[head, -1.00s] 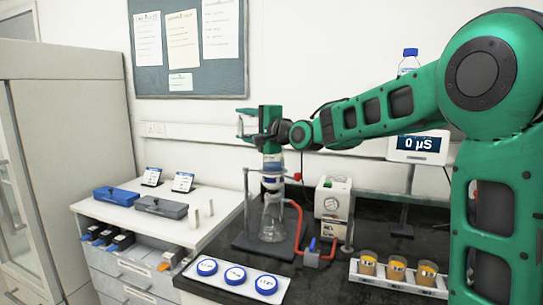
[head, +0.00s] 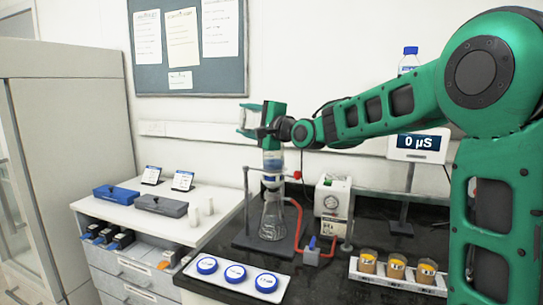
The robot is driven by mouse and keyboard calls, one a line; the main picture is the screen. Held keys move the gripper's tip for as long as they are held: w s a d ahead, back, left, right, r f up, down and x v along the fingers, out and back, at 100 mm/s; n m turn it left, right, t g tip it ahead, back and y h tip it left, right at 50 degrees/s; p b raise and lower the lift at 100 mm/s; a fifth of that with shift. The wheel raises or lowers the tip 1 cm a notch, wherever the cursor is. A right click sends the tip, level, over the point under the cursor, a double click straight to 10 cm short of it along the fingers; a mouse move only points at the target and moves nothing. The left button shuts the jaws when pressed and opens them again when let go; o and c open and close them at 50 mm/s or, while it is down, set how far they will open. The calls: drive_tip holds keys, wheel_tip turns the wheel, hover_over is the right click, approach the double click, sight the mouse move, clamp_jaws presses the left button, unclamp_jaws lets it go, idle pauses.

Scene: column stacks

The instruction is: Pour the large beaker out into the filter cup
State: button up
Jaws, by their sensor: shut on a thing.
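My gripper (head: 245,119) is at the upper middle, high above the bench, with its fingers toward the left. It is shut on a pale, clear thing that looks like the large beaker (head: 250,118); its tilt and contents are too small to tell. Below the gripper and slightly right, the filter cup (head: 272,163) shows pale with blue. It stands above a clear conical flask (head: 272,216). The gripper and the wrist are apart from the flask; the top of the cup is partly hidden behind or merged with my wrist.
A stand rod (head: 246,200) and red tubing (head: 298,225) surround the flask, with a pump box (head: 332,207) to the right. Several amber cups sit in a white rack (head: 383,279). Blue-lidded dishes lie on a white tray (head: 243,277) in front. A display reads 0 µS (head: 418,142).

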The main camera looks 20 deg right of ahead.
drive_tip(key=a+f+n+g+h+b, duration=0.2)
drive_tip(key=a+f+n+h+b, duration=0.2)
drive_tip(key=f+n, duration=0.6)
drive_tip(key=a+n+h, duration=0.1)
drive_tip(key=n+h, duration=0.1)
drive_tip(key=n, duration=0.4)
drive_tip(key=shift+s, duration=0.3)
idle(1.3)
